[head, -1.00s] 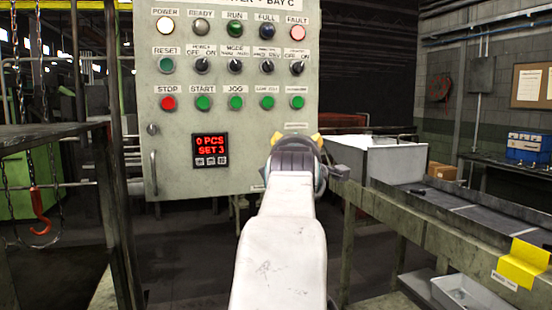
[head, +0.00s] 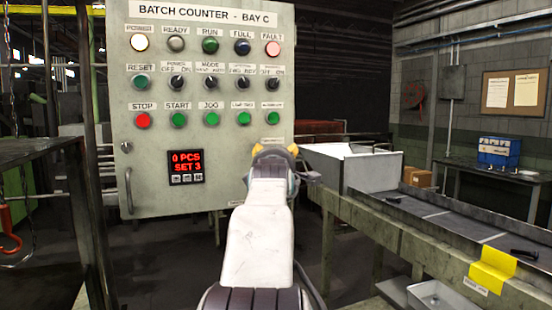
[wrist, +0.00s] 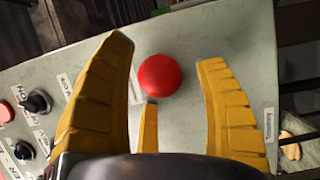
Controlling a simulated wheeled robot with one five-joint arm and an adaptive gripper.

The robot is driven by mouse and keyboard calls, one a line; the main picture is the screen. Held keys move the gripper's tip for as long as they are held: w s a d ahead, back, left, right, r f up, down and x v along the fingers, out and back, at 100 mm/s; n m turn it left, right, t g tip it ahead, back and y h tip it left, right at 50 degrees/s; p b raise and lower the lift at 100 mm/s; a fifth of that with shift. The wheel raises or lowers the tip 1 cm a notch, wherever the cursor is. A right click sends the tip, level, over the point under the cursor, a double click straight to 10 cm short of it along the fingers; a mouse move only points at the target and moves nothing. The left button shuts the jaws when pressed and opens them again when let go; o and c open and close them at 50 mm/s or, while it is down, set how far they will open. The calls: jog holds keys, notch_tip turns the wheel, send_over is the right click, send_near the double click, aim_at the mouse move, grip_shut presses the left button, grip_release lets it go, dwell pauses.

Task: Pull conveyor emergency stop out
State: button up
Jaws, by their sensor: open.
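A round red mushroom button (wrist: 160,76), the emergency stop, is on the grey panel face in the wrist view. My gripper (wrist: 167,50) is open, with one yellow finger on each side of the button. A gap shows between the button and each finger, and I cannot tell how deep the fingers reach. In the head view my gripper (head: 275,150) is in front of the panel's lower right corner and hides the button. The control panel (head: 148,185) reads "BATCH COUNTER - BAY C". A small label (head: 271,140) shows just above my gripper.
Indicator lamps, selector knobs and push buttons, including a red STOP button (head: 143,120), fill the panel's upper part. A display (head: 186,166) reads "0 PCS SET 3". A conveyor (head: 440,222) with dark bolts and a yellow plate (head: 492,270) runs along the right.

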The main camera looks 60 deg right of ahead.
jog(key=shift+c, duration=0.2)
grip_shut()
dwell(0.4)
jog(key=shift+s+a+f+b, duration=0.1)
jog(key=shift+s+a+b, duration=0.05)
jog(key=shift+b, duration=0.7)
jog(key=shift+s+a+r, duration=0.2)
jog(key=shift+o, duration=0.2)
grip_release()
jog(key=shift+f, duration=0.1)
